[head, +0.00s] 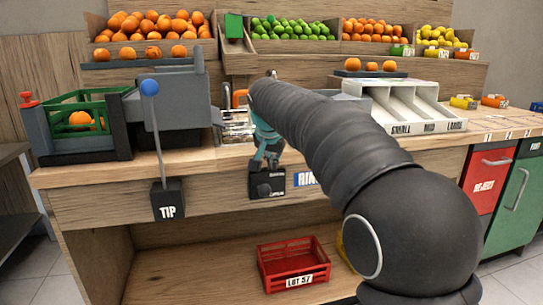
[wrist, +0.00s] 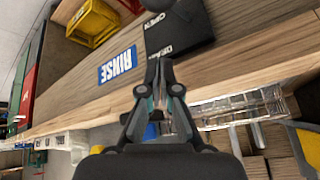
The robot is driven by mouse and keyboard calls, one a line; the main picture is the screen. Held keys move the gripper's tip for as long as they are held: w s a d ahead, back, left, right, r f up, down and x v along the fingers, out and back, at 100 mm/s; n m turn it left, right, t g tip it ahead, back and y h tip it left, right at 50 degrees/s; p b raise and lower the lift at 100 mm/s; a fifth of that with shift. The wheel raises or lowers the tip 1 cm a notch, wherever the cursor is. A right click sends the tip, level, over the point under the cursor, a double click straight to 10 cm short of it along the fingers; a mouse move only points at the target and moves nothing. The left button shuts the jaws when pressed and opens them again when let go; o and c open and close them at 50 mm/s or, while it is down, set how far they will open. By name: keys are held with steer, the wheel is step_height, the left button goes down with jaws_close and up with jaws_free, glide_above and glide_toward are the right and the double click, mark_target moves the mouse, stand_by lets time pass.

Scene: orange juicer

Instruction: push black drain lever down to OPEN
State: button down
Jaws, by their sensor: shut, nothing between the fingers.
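The black drain box (head: 267,184) is fixed to the front of the counter, left of the blue RINSE sign (head: 306,178). In the wrist view the drain box (wrist: 183,30) carries white lettering, partly legible as DRAIN and OPEN. A dark rounded part, seemingly the lever's knob (wrist: 158,6), is cut off by the top edge there. My gripper (head: 265,163) is shut and empty, pointing down just above the box in the head view. In the wrist view the shut fingertips (wrist: 159,62) appear close to the box; whether they touch it or the lever I cannot tell.
A wire basket (head: 238,125) sits in the counter behind my gripper. The blue-knobbed TIP lever (head: 150,88) stands to the left. A red LOT 57 crate (head: 292,265) is on the shelf below. My arm hides part of the counter on the right.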

mark_target(273, 172)
steer(key=x, duration=0.4)
steer(key=shift+s+f, duration=0.2)
steer(key=shift+s+a+f, duration=0.1)
steer(key=shift+s+a, duration=0.2)
steer(key=shift+s, duration=0.5)
steer(key=shift+s+a+f, duration=0.15)
steer(key=shift+s+a, duration=0.1)
steer(key=shift+s, duration=0.6)
steer(key=shift+f+b, duration=0.2)
steer(key=shift+b, duration=0.45)
